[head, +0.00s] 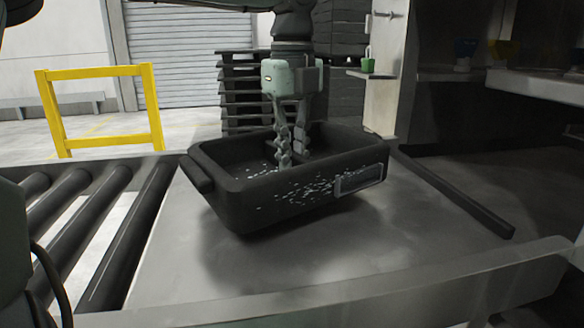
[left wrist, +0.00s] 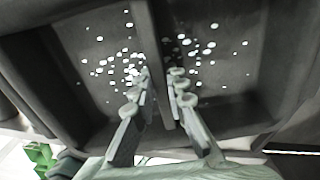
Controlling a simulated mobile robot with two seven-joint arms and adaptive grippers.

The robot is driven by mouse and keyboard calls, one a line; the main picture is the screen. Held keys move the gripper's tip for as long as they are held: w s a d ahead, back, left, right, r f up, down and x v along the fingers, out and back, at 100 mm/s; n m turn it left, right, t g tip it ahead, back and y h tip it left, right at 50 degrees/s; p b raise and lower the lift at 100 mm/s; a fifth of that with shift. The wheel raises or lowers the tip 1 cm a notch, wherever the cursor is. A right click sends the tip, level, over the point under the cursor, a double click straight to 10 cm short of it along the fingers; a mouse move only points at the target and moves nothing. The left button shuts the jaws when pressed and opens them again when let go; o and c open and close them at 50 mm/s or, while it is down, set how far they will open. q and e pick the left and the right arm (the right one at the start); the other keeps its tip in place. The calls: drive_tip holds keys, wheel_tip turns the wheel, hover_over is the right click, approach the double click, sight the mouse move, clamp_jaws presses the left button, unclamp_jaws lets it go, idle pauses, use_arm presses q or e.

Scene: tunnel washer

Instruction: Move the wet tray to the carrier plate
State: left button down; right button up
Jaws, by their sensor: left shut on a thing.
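The wet tray (head: 262,197) is a black, deep, rectangular tub speckled with pale water drops, with a label frame on its front side. My left gripper (head: 292,148) reaches down into the tray from above. In the left wrist view its fingers (left wrist: 162,88) are shut on the tray's central dividing bar (left wrist: 158,60), with drops on both sides. My right gripper is not in view.
Black rollers (head: 125,235) lie left of the plate. A dark rail (head: 455,192) runs along its right side, and a metal lip (head: 350,300) along the front. A green cup (head: 368,65) sits on a small shelf.

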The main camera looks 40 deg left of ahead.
use_arm(q)
wheel_tip(320, 180, down, 3)
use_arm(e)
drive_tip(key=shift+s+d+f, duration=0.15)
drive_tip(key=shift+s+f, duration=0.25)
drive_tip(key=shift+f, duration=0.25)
